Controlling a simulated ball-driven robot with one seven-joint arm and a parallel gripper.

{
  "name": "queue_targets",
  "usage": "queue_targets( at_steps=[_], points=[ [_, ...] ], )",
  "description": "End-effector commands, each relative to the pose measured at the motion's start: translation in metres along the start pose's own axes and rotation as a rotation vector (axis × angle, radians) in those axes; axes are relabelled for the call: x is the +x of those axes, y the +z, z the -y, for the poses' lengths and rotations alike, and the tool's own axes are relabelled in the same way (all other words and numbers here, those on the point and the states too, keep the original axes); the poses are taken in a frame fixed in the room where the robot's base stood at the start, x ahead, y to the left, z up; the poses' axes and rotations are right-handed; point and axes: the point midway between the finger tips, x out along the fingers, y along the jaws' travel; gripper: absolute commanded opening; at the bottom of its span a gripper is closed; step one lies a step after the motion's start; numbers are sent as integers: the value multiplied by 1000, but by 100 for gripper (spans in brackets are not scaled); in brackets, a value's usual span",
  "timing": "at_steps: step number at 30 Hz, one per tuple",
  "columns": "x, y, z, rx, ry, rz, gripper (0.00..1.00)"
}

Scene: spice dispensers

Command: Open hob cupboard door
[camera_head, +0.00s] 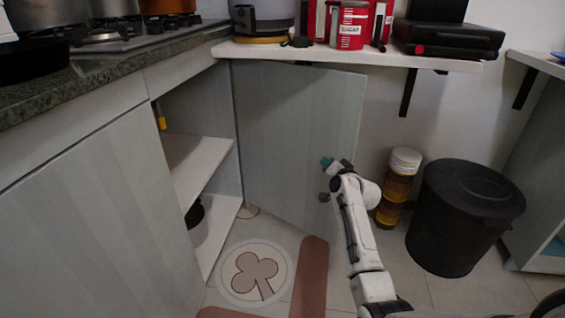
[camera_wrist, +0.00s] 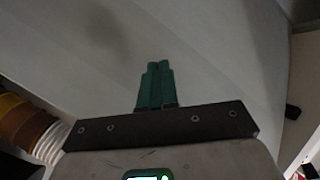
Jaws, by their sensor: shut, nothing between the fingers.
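The hob cupboard door (camera_head: 295,140) is a pale grey panel that stands swung wide open, at a large angle to the cupboard front. The open cupboard (camera_head: 190,125) shows a white shelf and a dark pot (camera_head: 195,215) inside. My gripper (camera_head: 327,162) is in front of the door's right part, near its free edge. In the wrist view, its green fingers (camera_wrist: 157,84) are together with nothing between them, against a pale surface that looks like the door. I cannot tell whether the fingertips touch it.
A black bin (camera_head: 465,215) and a stack of brown and white containers (camera_head: 398,185) stand right of my arm. A white shelf (camera_head: 350,52) with red canisters is above the door. A round clover mat (camera_head: 256,272) lies on the floor.

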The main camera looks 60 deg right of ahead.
Motion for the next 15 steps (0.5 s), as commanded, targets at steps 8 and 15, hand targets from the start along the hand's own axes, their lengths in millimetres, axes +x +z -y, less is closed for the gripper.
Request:
queue_targets(
  at_steps=[8, 15],
  points=[
    [4, -2, -4, 0, 1, -1, 0],
    [11, -9, -10, -1, 1, -1, 0]
  ],
)
